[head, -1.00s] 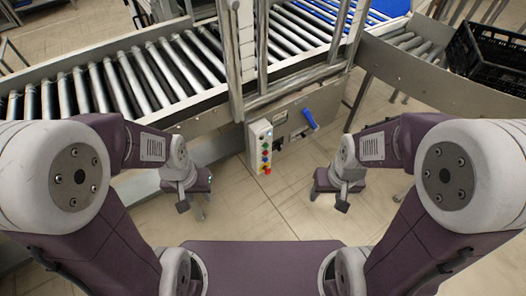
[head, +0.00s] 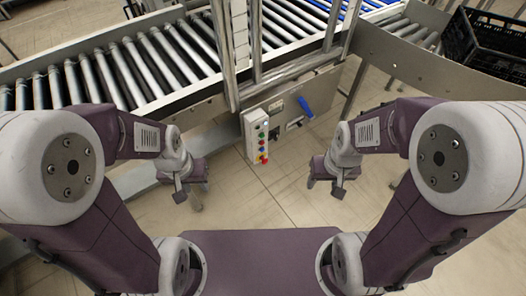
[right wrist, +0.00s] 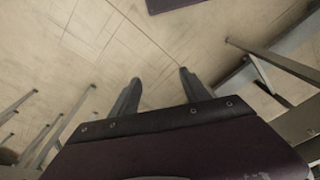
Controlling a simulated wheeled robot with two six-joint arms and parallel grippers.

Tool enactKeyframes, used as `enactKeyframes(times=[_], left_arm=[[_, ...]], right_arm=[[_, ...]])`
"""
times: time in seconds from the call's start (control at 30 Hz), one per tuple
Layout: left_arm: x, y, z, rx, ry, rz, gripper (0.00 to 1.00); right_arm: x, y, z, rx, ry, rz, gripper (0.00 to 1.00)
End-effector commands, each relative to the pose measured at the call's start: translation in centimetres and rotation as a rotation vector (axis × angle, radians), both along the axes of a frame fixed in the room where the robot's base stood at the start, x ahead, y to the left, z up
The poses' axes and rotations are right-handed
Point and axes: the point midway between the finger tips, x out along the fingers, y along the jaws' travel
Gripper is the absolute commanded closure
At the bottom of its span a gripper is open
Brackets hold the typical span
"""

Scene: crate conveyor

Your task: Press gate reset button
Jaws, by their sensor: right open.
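The button box (head: 255,136) is a light grey panel with a column of coloured buttons, mounted on the conveyor frame near the middle of the head view. The buttons include yellow, green, blue and red ones; which one is the gate reset cannot be told. My left gripper (head: 180,195) hangs to the left of the box, apart from it; its finger gap is too small to judge. My right gripper (head: 325,188) hangs to the right of the box, also apart. In the right wrist view its two fingers (right wrist: 156,92) are spread, with only floor between them.
A roller conveyor (head: 110,77) runs behind the box, with metal gate posts (head: 238,60) above it. A blue handle (head: 306,108) sits right of the box. A black crate (head: 488,42) stands on a side conveyor at the upper right. The floor (head: 262,205) between my grippers is clear.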

Motion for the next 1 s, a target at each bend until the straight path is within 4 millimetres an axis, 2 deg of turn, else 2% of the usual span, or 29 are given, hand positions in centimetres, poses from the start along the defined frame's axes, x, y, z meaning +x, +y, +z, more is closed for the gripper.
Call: enactKeyframes(times=[0.03,0.17,0.2,1.0], left_arm=[[0.0,0.0,0.0,0.0,0.0,0.0,0.64],[0.0,0.0,0.0,0.0,0.0,0.0,0.64],[0.0,0.0,0.0,0.0,0.0,0.0,0.64],[0.0,0.0,0.0,0.0,0.0,0.0,0.64]], right_arm=[[0.0,0.0,0.0,0.0,0.0,0.0,0.61],[0.0,0.0,0.0,0.0,0.0,0.0,0.97],[0.0,0.0,0.0,0.0,0.0,0.0,1.0],[0.0,0.0,0.0,0.0,0.0,0.0,1.0]])
